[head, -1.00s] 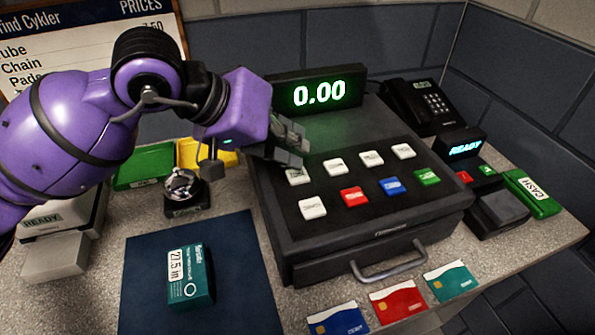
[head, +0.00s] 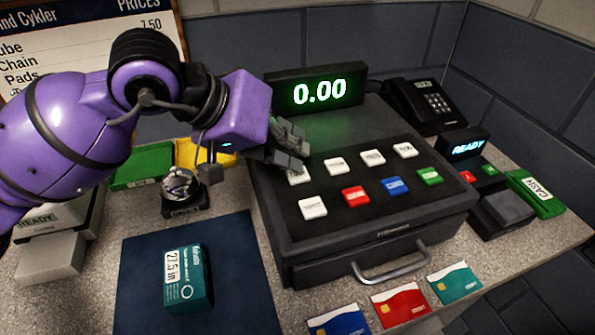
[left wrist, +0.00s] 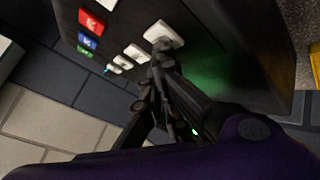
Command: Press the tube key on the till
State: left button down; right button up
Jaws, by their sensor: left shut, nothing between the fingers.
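The dark till (head: 370,225) stands on the counter, with two rows of keys and a display (head: 320,93) reading 0.00. The white key (head: 299,178) at the back left of the till appears to be the tube key, but its label is too small to read surely. My left gripper (head: 291,158) is shut and empty, with its fingertips at this key and partly covering it. In the left wrist view the fingertips (left wrist: 161,46) overlap the edge of the nearest white key (left wrist: 165,32). I cannot tell whether they touch it. My right gripper is out of view.
Other white keys, such as one beside it (head: 335,165), and coloured keys are close by. A card reader (head: 485,185) and phone (head: 422,103) stand right. A teal box (head: 188,278) lies on a blue mat (head: 140,310). A bell (head: 181,187) stands left of the till.

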pick_arm(q)
jog(key=shift+f, duration=0.15)
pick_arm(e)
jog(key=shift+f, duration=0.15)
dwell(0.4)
pick_arm(q)
jog(key=shift+r, duration=0.6)
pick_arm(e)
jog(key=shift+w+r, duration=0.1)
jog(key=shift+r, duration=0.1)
pick_arm(q)
jog(key=shift+r, duration=0.55)
jog(key=shift+r+p, duration=0.95)
jog(key=shift+r, duration=1.55)
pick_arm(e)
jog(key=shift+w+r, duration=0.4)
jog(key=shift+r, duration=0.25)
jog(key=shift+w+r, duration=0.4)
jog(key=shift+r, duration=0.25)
